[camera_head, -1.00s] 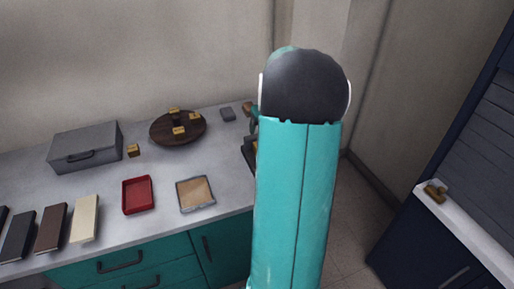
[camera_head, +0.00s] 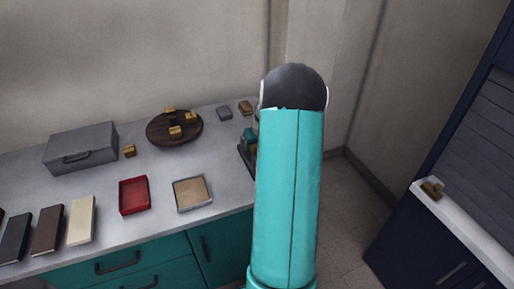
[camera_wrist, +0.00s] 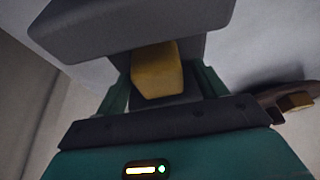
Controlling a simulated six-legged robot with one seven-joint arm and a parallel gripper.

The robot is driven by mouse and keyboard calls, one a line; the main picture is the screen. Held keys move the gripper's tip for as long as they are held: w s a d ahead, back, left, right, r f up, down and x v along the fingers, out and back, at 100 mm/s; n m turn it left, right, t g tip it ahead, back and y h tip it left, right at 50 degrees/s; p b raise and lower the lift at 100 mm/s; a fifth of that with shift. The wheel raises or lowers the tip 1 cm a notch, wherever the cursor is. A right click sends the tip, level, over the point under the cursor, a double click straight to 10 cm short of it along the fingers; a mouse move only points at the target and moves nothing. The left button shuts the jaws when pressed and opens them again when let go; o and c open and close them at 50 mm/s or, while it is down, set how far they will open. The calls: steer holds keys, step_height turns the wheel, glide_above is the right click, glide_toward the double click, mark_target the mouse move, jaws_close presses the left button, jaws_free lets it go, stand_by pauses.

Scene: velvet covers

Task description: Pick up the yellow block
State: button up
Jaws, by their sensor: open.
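The yellow block (camera_wrist: 158,72) shows large in the wrist view, between the two teal fingers of my gripper (camera_wrist: 161,84). The fingers stand apart, and gaps show beside the block. A grey slab-like thing (camera_wrist: 130,25) covers the top of the wrist view and hides the upper end of the block. I cannot tell whether the block rests on it. In the head view my gripper is mostly hidden behind my arm, at a dark stand-like thing (camera_head: 243,155) on the counter; the block there is hidden.
A round brown board (camera_head: 160,138) bears several small yellowish blocks; another (camera_head: 129,151) lies beside a grey case (camera_head: 80,148). A red tray (camera_head: 134,196), a tan-bottomed tray (camera_head: 192,193) and book-like slabs lie in front. A grey block (camera_head: 224,113) and a brownish block (camera_head: 245,107) lie behind.

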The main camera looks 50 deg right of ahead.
steer(key=shift+c, duration=0.4)
steer(key=c, duration=1)
steer(key=shift+s+r, duration=0.1)
steer(key=shift+r, duration=0.1)
